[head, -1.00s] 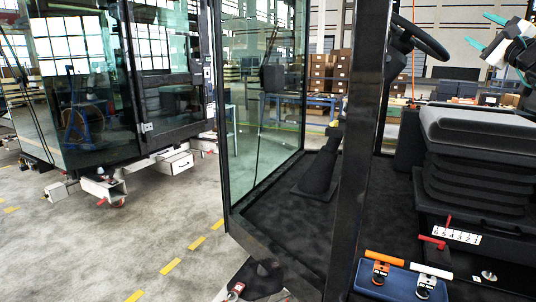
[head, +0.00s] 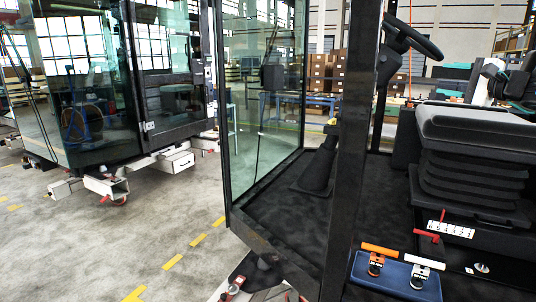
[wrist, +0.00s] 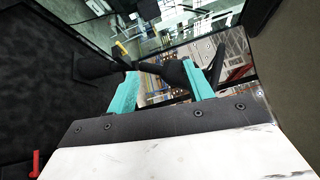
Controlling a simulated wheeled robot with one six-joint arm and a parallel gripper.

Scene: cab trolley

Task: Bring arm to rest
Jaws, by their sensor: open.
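My gripper (wrist: 160,72) shows in the wrist view as two teal fingers set wide apart, open, with nothing held between them. A dark shape lies across the view beyond the fingertips; I cannot tell what it is. In the head view part of my arm (head: 515,85) is at the right edge, above and behind the black seat (head: 470,125). The fingers are not clear there.
A red lever (head: 428,236), steering wheel (head: 415,38) and dark cab post (head: 352,140) stand near.

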